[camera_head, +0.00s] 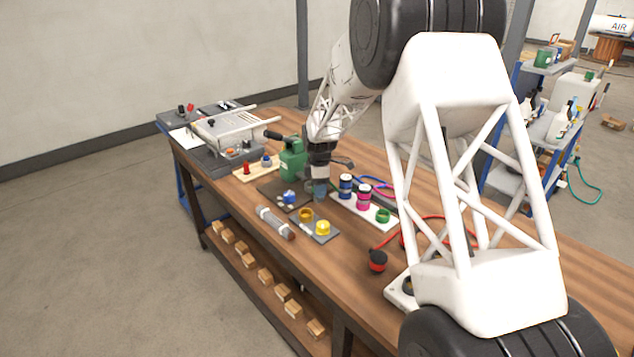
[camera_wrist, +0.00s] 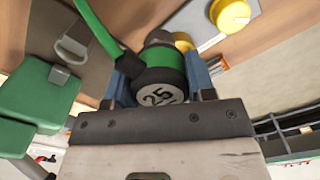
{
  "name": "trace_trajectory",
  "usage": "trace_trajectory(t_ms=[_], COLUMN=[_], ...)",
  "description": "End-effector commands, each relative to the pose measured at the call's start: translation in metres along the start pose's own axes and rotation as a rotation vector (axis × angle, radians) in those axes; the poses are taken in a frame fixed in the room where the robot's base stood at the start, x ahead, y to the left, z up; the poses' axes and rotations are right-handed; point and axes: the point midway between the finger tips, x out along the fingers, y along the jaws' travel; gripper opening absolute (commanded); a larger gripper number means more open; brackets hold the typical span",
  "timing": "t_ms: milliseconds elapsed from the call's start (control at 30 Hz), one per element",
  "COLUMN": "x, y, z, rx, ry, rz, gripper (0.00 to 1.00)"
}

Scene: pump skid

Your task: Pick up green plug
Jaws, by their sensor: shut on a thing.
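The green plug (camera_wrist: 158,78) is a short dark cylinder with a green band and a grey end face marked 25. It sits between the two blue fingers of my gripper (camera_wrist: 158,62) in the wrist view, one finger on each side. My gripper (camera_head: 320,188) hangs over the middle of the bench in the head view, where the plug is too small to make out. A green strip (camera_wrist: 92,22) runs up and left from a dark piece beside the plug; I cannot tell whether they are joined.
A green pump (camera_head: 292,163) stands left of my gripper. A white strip (camera_head: 343,202) at right carries blue and pink plugs and a green ring (camera_head: 383,215). A yellow knob (camera_head: 322,228) and a clear cylinder (camera_head: 274,223) lie in front. A red cable (camera_head: 377,262) is farther right.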

Motion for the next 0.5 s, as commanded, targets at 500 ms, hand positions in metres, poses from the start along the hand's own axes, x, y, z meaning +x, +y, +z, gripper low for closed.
trace_trajectory(t_ms=[500], x=[-0.002], y=[-0.0133], z=[0.0008], rx=[0.0], ry=[0.0], rz=[0.001], gripper=[0.17])
